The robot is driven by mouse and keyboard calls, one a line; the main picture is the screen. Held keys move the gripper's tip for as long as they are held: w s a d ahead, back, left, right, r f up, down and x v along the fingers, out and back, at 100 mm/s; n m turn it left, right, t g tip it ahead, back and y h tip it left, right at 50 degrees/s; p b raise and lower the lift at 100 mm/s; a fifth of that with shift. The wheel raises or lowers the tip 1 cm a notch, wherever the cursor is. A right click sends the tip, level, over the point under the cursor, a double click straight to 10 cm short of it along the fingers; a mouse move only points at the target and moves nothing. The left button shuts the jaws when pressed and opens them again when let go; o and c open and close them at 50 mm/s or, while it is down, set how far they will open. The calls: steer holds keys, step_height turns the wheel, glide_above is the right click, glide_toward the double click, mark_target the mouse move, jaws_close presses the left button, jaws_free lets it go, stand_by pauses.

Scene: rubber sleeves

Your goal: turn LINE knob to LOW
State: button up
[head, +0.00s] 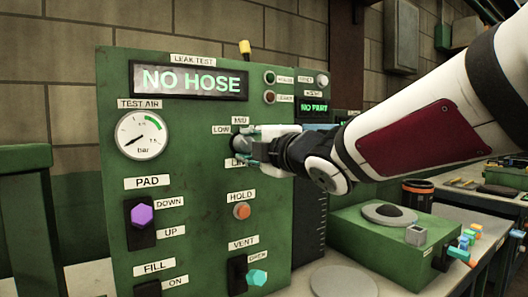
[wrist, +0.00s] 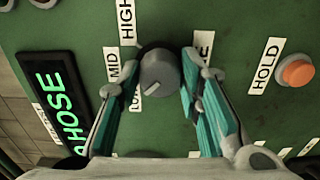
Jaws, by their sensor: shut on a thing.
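The LINE knob (wrist: 160,70) is a round grey knob on the green panel, between the two teal-padded fingers of my gripper (wrist: 158,82) in the wrist view. My gripper is shut on it. A white mark shows on the knob's lower-left part, on the side near the LOW label (wrist: 136,98), which is partly covered by a finger. The MID label (wrist: 112,65) and HIGH label (wrist: 127,22) are further round. In the head view my gripper (head: 248,147) hides most of the knob; LOW and MID labels show beside it, and the LINE label is partly covered.
The NO HOSE display (head: 188,81) and pressure gauge (head: 142,135) are on the panel's upper left. The orange HOLD button (head: 242,211) is below my gripper. The purple PAD knob (head: 141,214) and teal VENT knob (head: 257,277) stick out lower down. A green box (head: 360,245) stands right.

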steer(key=shift+a, duration=0.1)
steer(key=o, duration=1.2)
steer(key=shift+c, duration=0.2)
steer(key=v, duration=1.2)
